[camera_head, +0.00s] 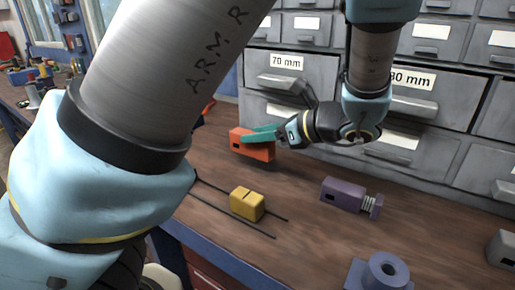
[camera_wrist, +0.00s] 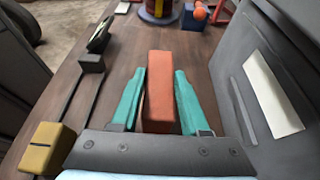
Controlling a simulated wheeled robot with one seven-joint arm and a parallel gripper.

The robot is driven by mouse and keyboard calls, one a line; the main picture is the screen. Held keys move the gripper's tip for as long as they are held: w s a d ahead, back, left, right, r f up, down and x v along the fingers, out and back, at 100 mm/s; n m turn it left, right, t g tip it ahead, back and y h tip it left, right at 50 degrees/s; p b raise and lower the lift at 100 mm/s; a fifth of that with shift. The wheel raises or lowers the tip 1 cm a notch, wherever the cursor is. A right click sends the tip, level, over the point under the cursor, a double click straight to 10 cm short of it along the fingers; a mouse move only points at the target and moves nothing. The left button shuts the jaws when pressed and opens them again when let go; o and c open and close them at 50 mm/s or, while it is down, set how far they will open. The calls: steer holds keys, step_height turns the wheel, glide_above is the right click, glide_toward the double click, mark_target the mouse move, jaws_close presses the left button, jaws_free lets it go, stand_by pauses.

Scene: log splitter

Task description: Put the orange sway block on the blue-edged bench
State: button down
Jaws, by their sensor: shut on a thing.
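The orange sway block (camera_head: 248,149) is a small box with a dark hole in its near face. In the wrist view the block (camera_wrist: 159,92) lies lengthwise between the two green fingers of my gripper (camera_wrist: 159,95), which is shut on it. In the head view my gripper (camera_head: 264,135) reaches it from the right, below the drawers. The block is at or just above the brown top of the blue-edged bench (camera_head: 300,225); I cannot tell whether it touches. Part of the block is hidden by a finger.
A yellow slotted block (camera_head: 246,203) sits by two dark rods. A purple block with a spring (camera_head: 345,196) stands right of it, and a blue-grey round-holed part (camera_head: 385,272) is nearer. Grey drawers (camera_head: 292,75) wall off the back. Bare wood lies between the yellow and purple blocks.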

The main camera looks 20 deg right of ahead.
mark_target(257, 148)
steer(key=shift+f, duration=1.9)
steer(key=shift+c, duration=2)
jaws_free()
steer(key=b+v, duration=0.1)
steer(key=v, duration=1.1)
